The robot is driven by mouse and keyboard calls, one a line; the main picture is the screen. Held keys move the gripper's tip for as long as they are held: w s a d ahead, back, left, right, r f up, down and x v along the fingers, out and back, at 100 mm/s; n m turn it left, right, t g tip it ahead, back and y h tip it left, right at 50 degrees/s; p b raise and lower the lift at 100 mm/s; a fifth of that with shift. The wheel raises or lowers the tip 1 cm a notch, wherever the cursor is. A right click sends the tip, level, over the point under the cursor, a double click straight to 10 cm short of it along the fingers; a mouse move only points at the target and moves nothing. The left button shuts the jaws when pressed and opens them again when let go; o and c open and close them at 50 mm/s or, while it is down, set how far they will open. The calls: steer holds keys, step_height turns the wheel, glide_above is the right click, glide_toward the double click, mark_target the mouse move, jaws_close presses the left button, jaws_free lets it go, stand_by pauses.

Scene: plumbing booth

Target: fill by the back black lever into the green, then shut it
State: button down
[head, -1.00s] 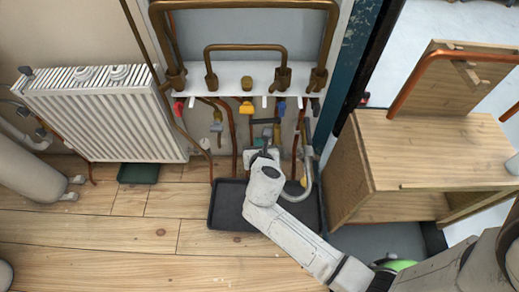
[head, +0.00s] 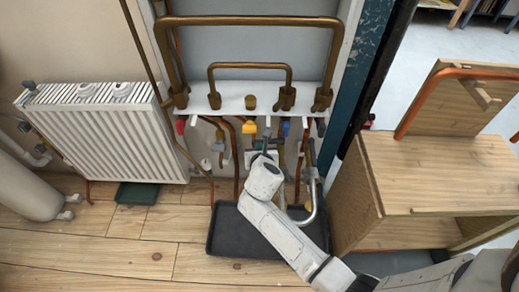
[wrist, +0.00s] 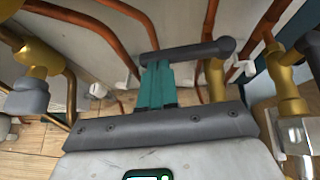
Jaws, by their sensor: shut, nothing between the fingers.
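My gripper (wrist: 157,88) has slim teal fingers held together with nothing between them. In the wrist view their tips reach a dark grey, black-looking lever bar (wrist: 188,52) that lies across them with a rounded right end. I cannot tell whether they touch it, or whether it is the back lever. In the head view my gripper (head: 263,152) is below the valve row, and my own wrist hides much of the valves behind it. A dark green container (head: 137,194) stands on the floor below the radiator. No flow of water can be made out.
A dark grey tray (head: 235,243) lies below the pipes. Red (head: 180,126), yellow (head: 249,127) and blue (head: 285,128) handles hang below the white shelf (head: 232,103). A brass valve (wrist: 290,90) is close at right. A radiator (head: 105,135) stands left, a wooden cabinet (head: 430,175) right.

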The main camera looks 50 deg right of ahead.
steer(key=shift+w+d+r+m+g+h, duration=0.1)
steer(key=shift+w+d+m+g+h, duration=0.35)
steer(key=shift+w+m+g+h, duration=0.25)
steer(key=shift+d+r, duration=0.1)
steer(key=shift+s, duration=0.1)
steer(key=s+f+p+v, duration=0.1)
steer(key=p+v, duration=0.5)
steer(key=v, duration=0.8)
steer(key=shift+s+f+p, duration=0.3)
steer(key=shift+s+f, duration=0.05)
steer(key=shift+f, duration=0.2)
